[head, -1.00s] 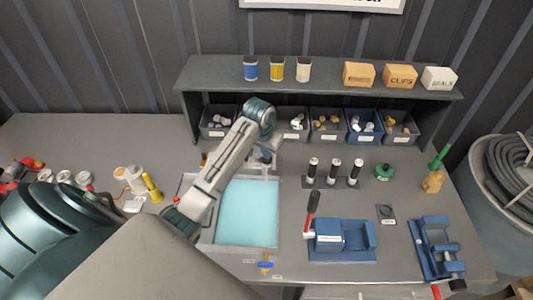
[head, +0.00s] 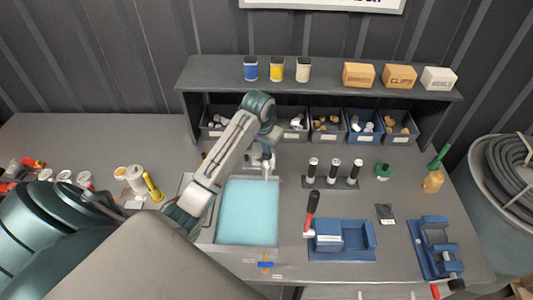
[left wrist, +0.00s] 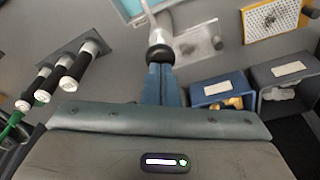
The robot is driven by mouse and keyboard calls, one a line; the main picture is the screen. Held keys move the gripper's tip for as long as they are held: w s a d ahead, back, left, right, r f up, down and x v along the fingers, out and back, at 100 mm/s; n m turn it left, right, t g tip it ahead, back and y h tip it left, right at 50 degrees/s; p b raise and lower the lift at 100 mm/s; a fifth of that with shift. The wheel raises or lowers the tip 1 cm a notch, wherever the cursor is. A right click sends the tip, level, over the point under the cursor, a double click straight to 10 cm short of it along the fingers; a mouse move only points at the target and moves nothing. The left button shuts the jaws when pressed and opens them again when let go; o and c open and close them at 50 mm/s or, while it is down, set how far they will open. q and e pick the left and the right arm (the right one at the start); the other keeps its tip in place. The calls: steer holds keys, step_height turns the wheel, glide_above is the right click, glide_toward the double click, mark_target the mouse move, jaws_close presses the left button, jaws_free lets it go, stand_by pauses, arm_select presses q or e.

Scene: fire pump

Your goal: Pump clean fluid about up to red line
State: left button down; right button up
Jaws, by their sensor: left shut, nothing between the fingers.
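A basin (head: 212,238) of pale blue fluid (head: 248,212) is set in the bench; a corner of it shows at the top of the left wrist view (left wrist: 130,8). A pale tap-like fitting (head: 262,165) stands at its back edge. I cannot make out a red line. My right gripper is out of view.
Parts bins (head: 328,125) stand under a shelf (head: 330,75) at the back. Three black-and-white cylinders (head: 334,171) stand right of the basin.

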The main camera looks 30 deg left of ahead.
arm_select(q)
steer(key=shift+f+b, duration=0.3)
steer(key=shift+f, duration=1.15)
steer(key=shift+r+p, duration=0.3)
steer(key=shift+r, duration=1.15)
step_height(320, 180, up, 7)
